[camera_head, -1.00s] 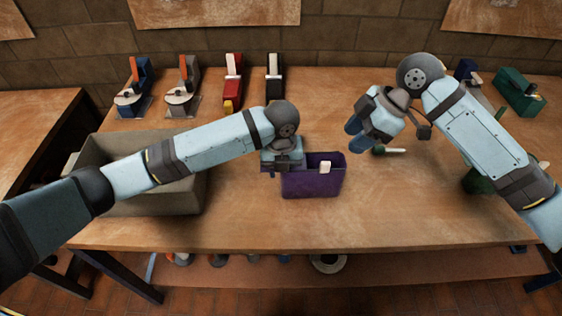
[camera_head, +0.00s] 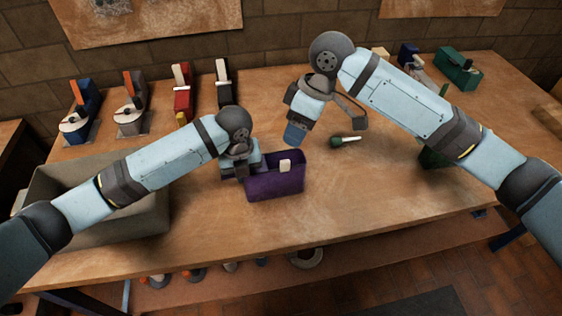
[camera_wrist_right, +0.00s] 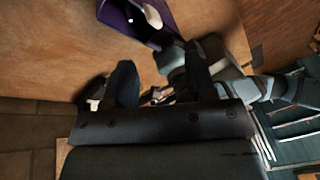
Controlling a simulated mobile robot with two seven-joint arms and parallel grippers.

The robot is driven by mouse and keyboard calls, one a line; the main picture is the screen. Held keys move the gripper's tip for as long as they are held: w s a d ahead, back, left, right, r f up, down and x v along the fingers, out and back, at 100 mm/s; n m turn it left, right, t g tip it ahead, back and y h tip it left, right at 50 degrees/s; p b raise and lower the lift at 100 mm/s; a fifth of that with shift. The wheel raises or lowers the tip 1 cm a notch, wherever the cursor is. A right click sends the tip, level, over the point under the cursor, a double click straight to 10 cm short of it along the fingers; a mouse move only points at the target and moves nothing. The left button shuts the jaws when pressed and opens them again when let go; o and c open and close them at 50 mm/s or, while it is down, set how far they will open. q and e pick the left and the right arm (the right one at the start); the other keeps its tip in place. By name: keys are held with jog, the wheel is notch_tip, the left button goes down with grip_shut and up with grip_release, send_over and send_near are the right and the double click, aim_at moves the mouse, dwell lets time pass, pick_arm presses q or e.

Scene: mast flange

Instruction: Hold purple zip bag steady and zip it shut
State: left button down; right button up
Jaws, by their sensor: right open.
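The purple zip bag (camera_head: 275,184) stands upright on the wooden table, its top showing a dark opening. A pale slider tab (camera_head: 285,166) sits on its near upper edge. The bag also shows at the top of the right wrist view (camera_wrist_right: 122,20), with the pale tab (camera_wrist_right: 152,16). My left gripper (camera_head: 240,172) is at the bag's left end; its fingertips are hidden, so its grip is unclear. My right gripper (camera_head: 296,136) is open and empty, above and behind the bag's right part, apart from the tab. Its two spread fingers show in the wrist view (camera_wrist_right: 160,80).
A grey bin (camera_head: 150,215) stands left of the bag. Several tape dispensers and tools, including a red one (camera_head: 182,92), line the back. A green-handled screwdriver (camera_head: 343,141) lies right of the bag. The table's right front is clear.

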aim_at(285, 161)
jog(key=a+f+m+h, duration=0.1)
jog(key=f+m, duration=0.2)
jog(key=f+m+h, duration=0.1)
jog(key=f+m, duration=0.3)
jog(key=a+f+m+t+h, duration=0.1)
jog(key=f+m, duration=0.2)
jog(key=m, duration=0.1)
jog(key=shift+s+a+f, duration=0.15)
jog(key=shift+s+a, duration=0.1)
jog(key=shift+a, duration=0.05)
dwell(0.3)
grip_shut()
